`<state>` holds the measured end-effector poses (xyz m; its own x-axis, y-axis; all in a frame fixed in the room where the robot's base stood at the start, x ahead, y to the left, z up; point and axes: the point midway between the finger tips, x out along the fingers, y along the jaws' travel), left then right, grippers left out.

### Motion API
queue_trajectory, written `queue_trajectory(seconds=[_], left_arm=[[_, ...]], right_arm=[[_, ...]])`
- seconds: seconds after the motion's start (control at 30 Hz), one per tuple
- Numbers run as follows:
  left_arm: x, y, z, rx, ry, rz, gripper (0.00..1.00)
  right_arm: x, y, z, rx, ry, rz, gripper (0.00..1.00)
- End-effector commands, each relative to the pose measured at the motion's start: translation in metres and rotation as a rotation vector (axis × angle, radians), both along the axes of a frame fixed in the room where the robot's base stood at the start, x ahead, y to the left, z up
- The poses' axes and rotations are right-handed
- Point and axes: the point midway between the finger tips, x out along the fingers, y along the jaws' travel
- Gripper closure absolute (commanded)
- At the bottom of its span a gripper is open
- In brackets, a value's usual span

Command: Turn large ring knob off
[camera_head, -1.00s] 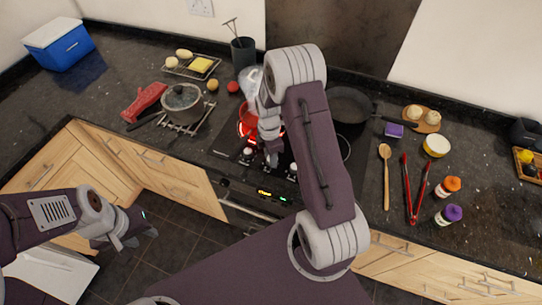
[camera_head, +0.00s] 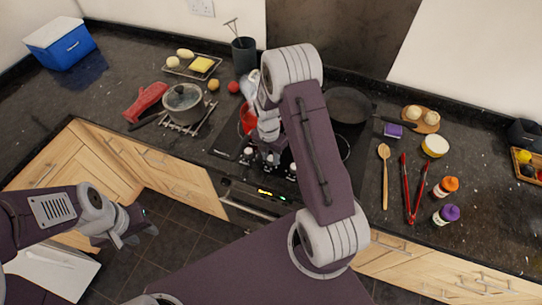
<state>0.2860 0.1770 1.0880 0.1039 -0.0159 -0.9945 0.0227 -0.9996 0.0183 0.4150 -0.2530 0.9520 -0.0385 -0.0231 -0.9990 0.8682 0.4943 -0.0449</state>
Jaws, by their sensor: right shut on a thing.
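The stove's front edge carries a row of knobs; a left one (camera_head: 246,155) and a right one (camera_head: 292,171) show. My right gripper (camera_head: 271,160) reaches down from above and is shut on a knob between them, which it mostly hides. Which knob is the large ring one I cannot tell. The black cooktop (camera_head: 222,146) shows no red glow. My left gripper (camera_head: 136,236) hangs over the floor at the lower left, open and empty, apart from the stove.
A red pot (camera_head: 246,121) and a black pan (camera_head: 348,104) stand on the cooktop, partly behind my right arm. A lidded pot (camera_head: 183,100) sits on a rack to the left. A wooden spoon (camera_head: 385,175) and red tongs (camera_head: 412,195) lie to the right.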

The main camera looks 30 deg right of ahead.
Motion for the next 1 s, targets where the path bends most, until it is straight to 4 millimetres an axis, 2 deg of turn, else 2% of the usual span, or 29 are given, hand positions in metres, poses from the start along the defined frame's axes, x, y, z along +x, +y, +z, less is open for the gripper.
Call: queue_trajectory(seconds=[0.43, 0.47, 0.53, 0.87, 1.0], left_arm=[[0.000, 0.000, 0.000, 0.000, 0.000, 0.000, 0.64], [0.000, 0.000, 0.000, 0.000, 0.000, 0.000, 0.64], [0.000, 0.000, 0.000, 0.000, 0.000, 0.000, 0.64], [0.000, 0.000, 0.000, 0.000, 0.000, 0.000, 0.64], [0.000, 0.000, -0.003, 0.000, 0.000, 0.000, 0.64]], right_arm=[[-0.002, 0.001, -0.002, 0.001, 0.007, 0.010, 1.00], [-0.002, 0.001, -0.002, 0.001, 0.007, 0.010, 0.66], [-0.002, 0.001, -0.002, 0.001, 0.007, 0.009, 0.47], [-0.001, 0.000, 0.002, 0.000, 0.002, 0.008, 0.47], [0.002, 0.001, 0.025, 0.000, -0.003, 0.009, 0.47]])
